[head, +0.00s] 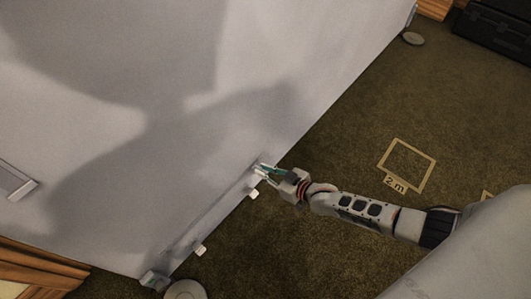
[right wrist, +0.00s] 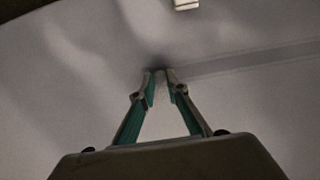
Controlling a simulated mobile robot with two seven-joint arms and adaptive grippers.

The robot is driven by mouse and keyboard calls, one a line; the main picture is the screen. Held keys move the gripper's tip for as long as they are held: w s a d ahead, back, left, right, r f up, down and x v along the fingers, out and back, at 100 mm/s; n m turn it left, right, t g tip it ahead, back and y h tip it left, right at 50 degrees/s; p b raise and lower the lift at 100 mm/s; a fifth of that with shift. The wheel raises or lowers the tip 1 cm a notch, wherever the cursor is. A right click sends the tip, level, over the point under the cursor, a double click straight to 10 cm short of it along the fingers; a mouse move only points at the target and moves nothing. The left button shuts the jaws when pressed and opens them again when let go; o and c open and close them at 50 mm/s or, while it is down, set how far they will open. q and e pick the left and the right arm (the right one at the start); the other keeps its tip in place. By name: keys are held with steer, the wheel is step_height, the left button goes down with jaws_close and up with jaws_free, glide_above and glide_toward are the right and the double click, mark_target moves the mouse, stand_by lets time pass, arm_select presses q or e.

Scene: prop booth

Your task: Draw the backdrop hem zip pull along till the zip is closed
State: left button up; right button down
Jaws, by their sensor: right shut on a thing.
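The pale grey backdrop (head: 190,130) fills the left of the head view. Its hem zip shows as a straight band (head: 215,217) from the lower corner up to my right gripper (head: 263,169). In the right wrist view the band (right wrist: 250,60) runs rightward from the fingertips (right wrist: 160,74). My right gripper's green-lined fingers are at the hem, nearly together. They are shut on the zip pull, which is mostly hidden; only a dark spot shows between the tips. My left gripper is out of view.
White tabs (head: 254,193) and (head: 200,250) stick out along the hem; one tab (right wrist: 187,4) shows in the wrist view. Round discs (head: 185,290) and (head: 413,38) lie by the backdrop's ends. Brown carpet (head: 340,130) with a "2 m" floor mark (head: 407,163) is open at right.

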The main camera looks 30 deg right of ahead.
steer(key=shift+s+f, duration=0.1)
steer(key=shift+f, duration=0.05)
steer(key=c, duration=2)
jaws_free()
steer(key=shift+o, duration=0.2)
steer(key=v, duration=1.2)
steer(key=shift+r, duration=0.2)
